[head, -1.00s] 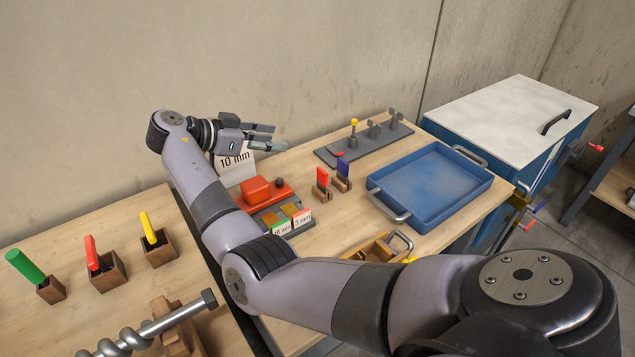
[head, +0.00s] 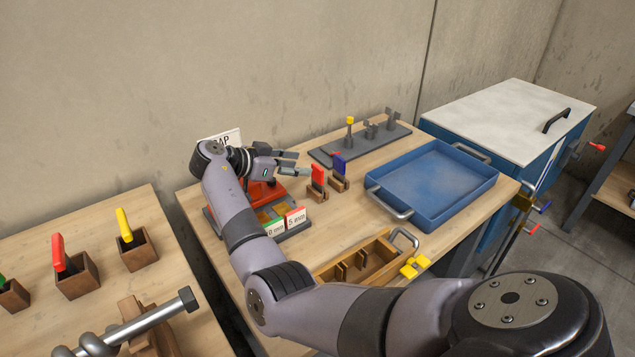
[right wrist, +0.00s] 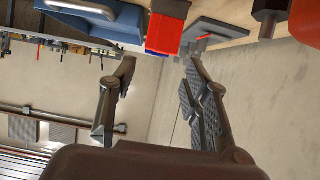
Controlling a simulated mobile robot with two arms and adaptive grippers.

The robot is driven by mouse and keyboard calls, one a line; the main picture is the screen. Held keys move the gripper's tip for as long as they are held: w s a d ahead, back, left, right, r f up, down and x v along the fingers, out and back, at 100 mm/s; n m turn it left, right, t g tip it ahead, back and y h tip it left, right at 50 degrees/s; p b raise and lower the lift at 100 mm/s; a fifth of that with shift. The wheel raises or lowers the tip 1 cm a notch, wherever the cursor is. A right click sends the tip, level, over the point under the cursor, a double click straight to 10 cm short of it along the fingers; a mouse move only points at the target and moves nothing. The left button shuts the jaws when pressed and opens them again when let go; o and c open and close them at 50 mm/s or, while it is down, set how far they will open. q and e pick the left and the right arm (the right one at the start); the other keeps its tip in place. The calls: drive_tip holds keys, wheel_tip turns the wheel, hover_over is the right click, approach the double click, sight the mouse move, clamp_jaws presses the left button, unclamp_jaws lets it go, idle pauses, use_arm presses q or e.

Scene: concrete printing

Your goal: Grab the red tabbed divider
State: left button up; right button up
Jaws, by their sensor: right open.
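The red tabbed divider (head: 317,173) stands upright in a small wooden block on the workbench, beside a blue tabbed divider (head: 340,165) in a similar block. My right gripper (head: 298,163) is open and empty, just left of the red divider. My left gripper is out of view.
A blue tray (head: 430,187) lies to the right. A grey rack (head: 360,144) stands behind the dividers. A wooden box (head: 378,262) with compartments is in front. A red device (head: 262,194) and labelled holders (head: 295,219) sit close to my right arm.

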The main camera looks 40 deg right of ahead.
sight(316, 168)
drive_tip(key=x, duration=0.8)
drive_tip(key=shift+f, duration=0.2)
drive_tip(key=shift+a, duration=0.1)
drive_tip(key=shift+c, duration=0.5)
clamp_jaws()
